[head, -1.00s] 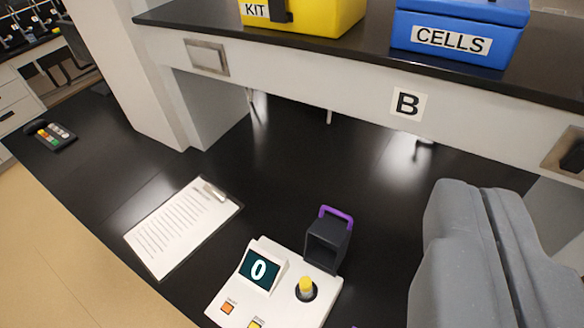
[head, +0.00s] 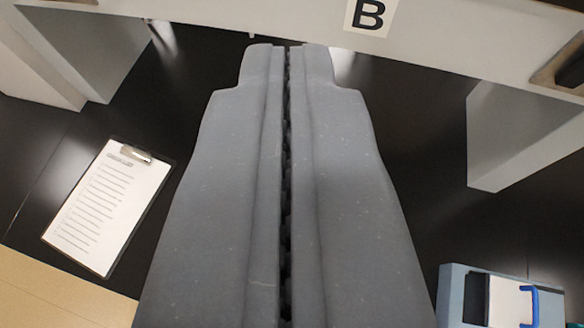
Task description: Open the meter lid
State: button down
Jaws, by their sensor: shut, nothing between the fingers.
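My gripper (head: 288,48) is shut and empty. It fills the middle of the head view, its tips pointing up toward the shelf front. The white meter with the "0" display does not show in the current view; my gripper covers the area between the clipboard and the right side. Its dark purple-handled part is out of sight too. At the lower right is a light blue device (head: 452,290) with a white panel and a blue handle (head: 530,305). It is cut off by the frame edge, and I cannot tell whether it has a lid.
A clipboard (head: 108,208) with a printed sheet lies on the black bench (head: 420,170) at left. A white shelf front (head: 450,38) with a "B" label (head: 370,14) crosses the top. A white support (head: 520,135) stands at right. Bare bench lies between gripper and support.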

jog(key=w+f+m+g+p, duration=0.1)
jog(key=w+f, duration=0.4)
jog(key=f, duration=0.7)
jog(key=w+f+m+g+h+p, duration=0.1)
jog(key=w+f+g+p, duration=0.3)
jog(key=f, duration=0.8)
jog(key=w+f+m+g+p, duration=0.1)
jog(key=w+f+p, duration=0.3)
jog(key=w+f, duration=0.4)
jog(key=shift+d+f+g+h, duration=0.2)
jog(key=shift+f+g, duration=0.15)
jog(key=shift+f, duration=0.65)
jog(key=shift+d+f+g+h, duration=0.2)
jog(key=shift+f+g, duration=0.15)
jog(key=shift+f, duration=0.6)
jog(key=shift+p+x, duration=0.35)
jog(key=shift+x, duration=0.55)
jog(key=shift+s+f, duration=0.1)
jog(key=shift+s, duration=0.05)
